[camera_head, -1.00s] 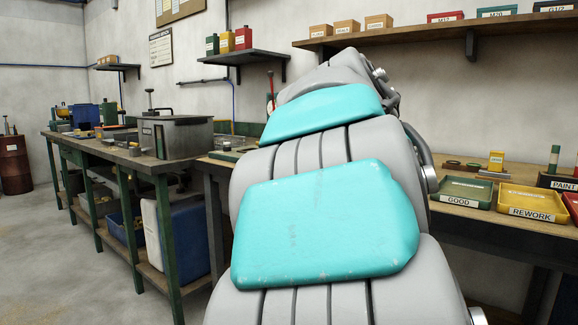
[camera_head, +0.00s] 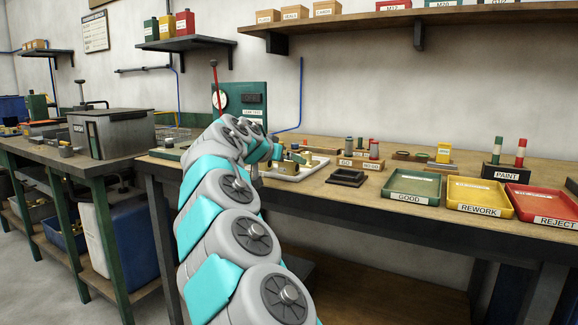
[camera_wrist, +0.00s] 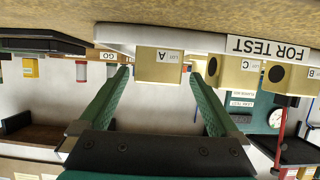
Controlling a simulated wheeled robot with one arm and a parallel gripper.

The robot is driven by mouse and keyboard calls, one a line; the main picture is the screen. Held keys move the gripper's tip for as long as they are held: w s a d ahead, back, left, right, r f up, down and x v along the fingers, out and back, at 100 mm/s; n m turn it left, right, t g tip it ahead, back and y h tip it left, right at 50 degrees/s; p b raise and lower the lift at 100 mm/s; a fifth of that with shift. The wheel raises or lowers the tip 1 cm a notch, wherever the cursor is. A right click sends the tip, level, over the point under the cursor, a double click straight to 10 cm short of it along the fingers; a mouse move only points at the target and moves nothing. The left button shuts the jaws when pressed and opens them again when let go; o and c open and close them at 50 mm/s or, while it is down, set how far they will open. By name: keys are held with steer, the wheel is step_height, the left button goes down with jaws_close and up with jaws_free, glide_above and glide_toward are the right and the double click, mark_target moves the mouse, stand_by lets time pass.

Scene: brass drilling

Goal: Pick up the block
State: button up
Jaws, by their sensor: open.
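In the upside-down wrist view, my gripper (camera_wrist: 159,67) is open, its two green fingers spread apart. A brass block lettered A (camera_wrist: 158,68) shows between the fingertips, beyond them; I cannot tell whether it lies within their reach. Two more brass blocks, C (camera_wrist: 238,77) and B (camera_wrist: 292,80), stand to its right and show dark round holes. All are on a white tray marked FOR TEST (camera_wrist: 205,42). In the head view, the tray (camera_head: 317,166) is on the bench beside the end of my arm, which hides part of it and its blocks.
On the bench (camera_head: 385,215) right of the tray are a small dark tray (camera_head: 347,178), GO gauges, and green GOOD (camera_head: 411,186), yellow REWORK (camera_head: 478,196) and red REJECT (camera_head: 543,205) trays. A green test panel (camera_head: 238,103) stands behind my arm.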

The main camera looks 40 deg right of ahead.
steer(key=shift+p+x, duration=0.35)
steer(key=shift+x, duration=1.85)
steer(key=shift+s, duration=0.2)
steer(key=shift+c, duration=0.2)
jaws_close()
